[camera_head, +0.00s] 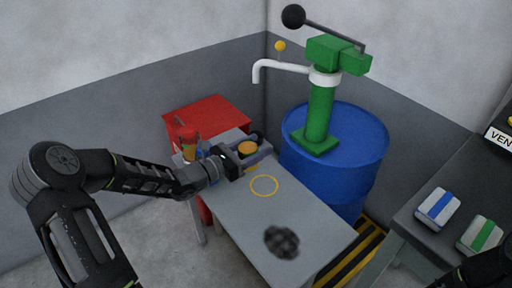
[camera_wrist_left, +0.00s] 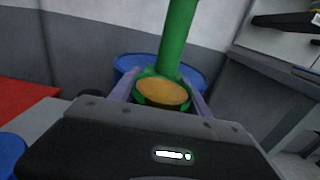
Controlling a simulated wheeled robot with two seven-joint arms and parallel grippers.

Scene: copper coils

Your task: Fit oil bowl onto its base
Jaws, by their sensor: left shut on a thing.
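The oil bowl (camera_head: 247,148) shows as a round amber surface between the fingers of my left gripper (camera_head: 250,153). In the left wrist view the amber oil bowl (camera_wrist_left: 162,94) sits between the two pale fingers, which are shut on it. The bowl is over the far part of the grey table (camera_head: 305,218); I cannot tell whether it touches the table. A thin yellow ring (camera_head: 264,185) lies flat on the tabletop, just nearer than the gripper. I cannot make out a separate base with certainty. Dark parts of my right arm show at the bottom right corner, with its jaws unclear.
A dark checkered round thing (camera_head: 282,242) lies on the near part of the table. A blue drum (camera_head: 362,155) with a green hand pump (camera_head: 320,110) stands behind. A red cabinet (camera_head: 205,115) is at the back left. A right-hand bench holds blue-striped (camera_head: 438,207) and green-striped (camera_head: 480,236) packs.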

